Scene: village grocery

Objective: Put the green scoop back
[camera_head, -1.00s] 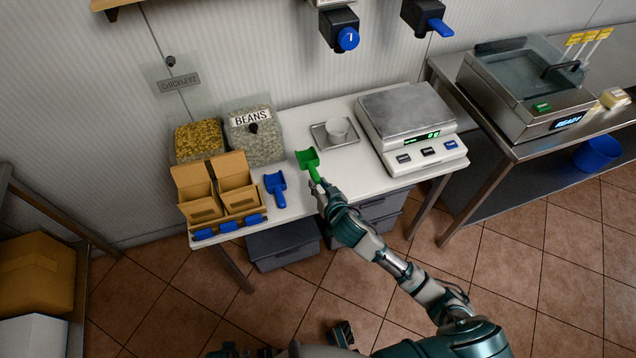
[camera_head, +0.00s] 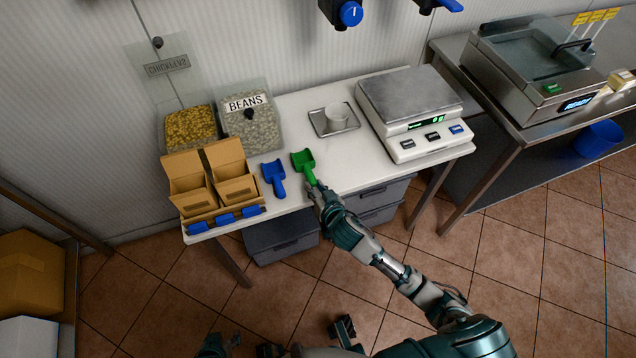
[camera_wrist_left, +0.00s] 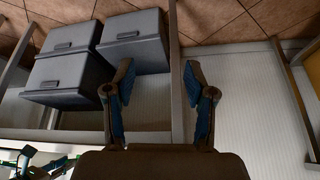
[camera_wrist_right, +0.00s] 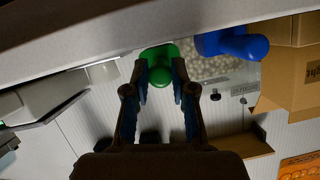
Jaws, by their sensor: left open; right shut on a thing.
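The green scoop (camera_head: 303,160) is in my right gripper (camera_head: 317,188), near the front edge of the white table (camera_head: 300,105). My right gripper is shut on its handle, which also shows between the fingers in the right wrist view (camera_wrist_right: 156,66). I cannot tell whether the scoop touches the tabletop. The blue scoop (camera_head: 273,178) lies just left of it. The chickpeas bin (camera_head: 190,126) has its lid raised; the beans bin (camera_head: 252,130) beside it looks closed. My left gripper (camera_wrist_left: 160,92) is open and empty, low down, with grey drawers behind it.
Open cardboard boxes (camera_head: 212,183) stand in front of the bins. A small tray (camera_head: 322,127) with a white cup (camera_head: 337,113) lies behind the green scoop. A scale (camera_head: 412,100) fills the right side of the table. Grey drawers (camera_head: 283,240) are below.

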